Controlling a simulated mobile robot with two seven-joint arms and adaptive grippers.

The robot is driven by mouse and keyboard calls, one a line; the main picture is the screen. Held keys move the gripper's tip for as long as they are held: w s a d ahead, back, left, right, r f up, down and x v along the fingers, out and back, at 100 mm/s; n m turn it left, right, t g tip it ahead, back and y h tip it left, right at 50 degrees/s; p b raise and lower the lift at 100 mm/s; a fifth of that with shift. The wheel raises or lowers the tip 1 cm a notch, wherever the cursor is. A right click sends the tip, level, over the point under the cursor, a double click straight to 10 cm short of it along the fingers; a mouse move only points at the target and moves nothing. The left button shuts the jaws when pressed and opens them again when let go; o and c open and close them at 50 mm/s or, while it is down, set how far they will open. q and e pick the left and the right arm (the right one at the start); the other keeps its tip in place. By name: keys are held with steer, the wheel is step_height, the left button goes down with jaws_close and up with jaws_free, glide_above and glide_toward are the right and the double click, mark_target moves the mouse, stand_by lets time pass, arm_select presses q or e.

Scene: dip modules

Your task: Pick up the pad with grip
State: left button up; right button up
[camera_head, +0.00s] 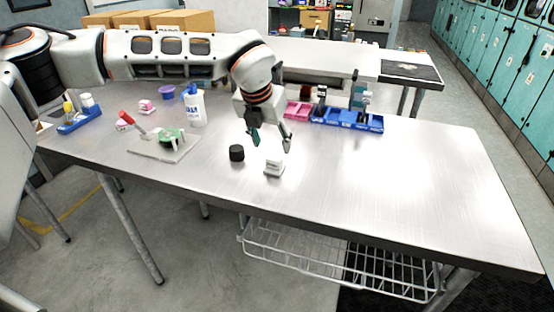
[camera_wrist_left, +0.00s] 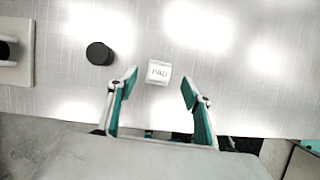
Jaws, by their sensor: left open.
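The pad (camera_head: 274,168) is a small white block on the metal table, near its front edge. In the left wrist view the pad (camera_wrist_left: 158,72) shows the letters PAD on top and lies just beyond my fingertips, centred between them. My left gripper (camera_head: 271,145) is open and empty, above and close to the pad in the head view. Its two green-lined fingers (camera_wrist_left: 159,86) are spread apart in the left wrist view. My right gripper is not in either view.
A black cylinder (camera_head: 237,153) stands just left of the pad. A pale board with a green piece (camera_head: 165,146), a white bottle (camera_head: 194,106) and a blue rack (camera_head: 79,118) are further left. A blue bin row (camera_head: 347,120) stands behind. The table's right side is clear.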

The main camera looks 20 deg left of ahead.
mark_target(274, 157)
arm_select(q)
steer(key=x, duration=0.3)
steer(key=shift+s+f, duration=0.1)
steer(key=shift+s, duration=0.25)
steer(key=x, duration=0.3)
steer(key=shift+f, duration=0.25)
steer(key=shift+w+f, duration=0.1)
steer(key=shift+f, duration=0.15)
steer(key=c, duration=1.1)
steer(key=shift+c, duration=0.4)
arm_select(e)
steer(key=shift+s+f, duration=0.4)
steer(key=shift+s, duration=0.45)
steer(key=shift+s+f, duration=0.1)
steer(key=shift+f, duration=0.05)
